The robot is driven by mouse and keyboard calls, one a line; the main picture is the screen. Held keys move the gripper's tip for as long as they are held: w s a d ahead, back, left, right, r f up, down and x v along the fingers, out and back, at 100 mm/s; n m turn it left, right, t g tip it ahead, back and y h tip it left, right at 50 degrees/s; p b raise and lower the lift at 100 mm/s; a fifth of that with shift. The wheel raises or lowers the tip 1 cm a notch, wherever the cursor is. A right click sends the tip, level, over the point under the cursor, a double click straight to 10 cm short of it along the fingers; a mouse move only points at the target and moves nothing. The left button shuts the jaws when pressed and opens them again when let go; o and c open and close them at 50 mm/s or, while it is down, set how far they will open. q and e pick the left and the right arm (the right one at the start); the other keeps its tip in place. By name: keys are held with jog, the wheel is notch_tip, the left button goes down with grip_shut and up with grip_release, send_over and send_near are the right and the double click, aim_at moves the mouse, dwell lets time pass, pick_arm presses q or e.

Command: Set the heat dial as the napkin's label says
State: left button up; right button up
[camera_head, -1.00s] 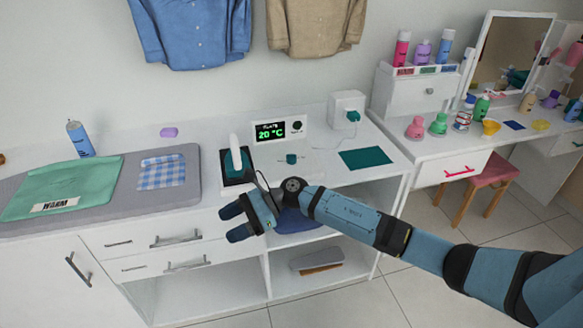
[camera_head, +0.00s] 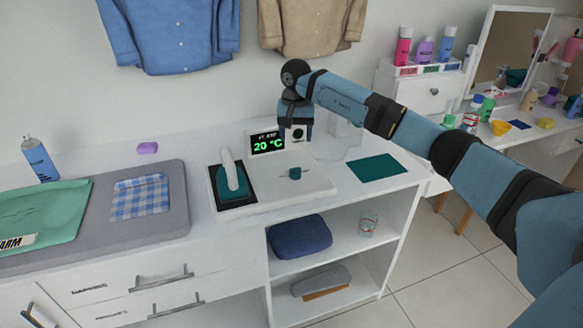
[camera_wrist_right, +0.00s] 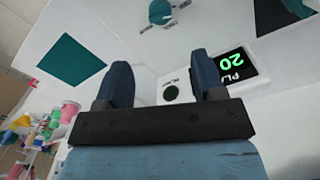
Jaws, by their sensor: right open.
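The heat dial, a small dark round knob (camera_head: 298,134), sits on the white panel right of the display (camera_head: 267,142), which reads 20 °C. In the right wrist view the dial (camera_wrist_right: 171,93) shows between my fingertips. My right gripper (camera_head: 296,128) is open, pointing down in front of the dial; contact cannot be told. A blue-and-white checked cloth (camera_head: 140,197), apparently the napkin, lies on the grey ironing pad; no label on it is readable. A green folded cloth (camera_head: 45,212) at far left carries a white label ending in "ARM". My left gripper is out of view.
A teal iron (camera_head: 234,183) stands on a black rest just left of the panel. A teal mat (camera_head: 377,167) lies to the right. Shelves below hold a blue folded item (camera_head: 300,236) and a glass.

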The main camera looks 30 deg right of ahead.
aim_at(295, 168)
notch_tip(295, 168, down, 12)
jog(key=shift+f, duration=0.2)
jog(key=c, duration=0.9)
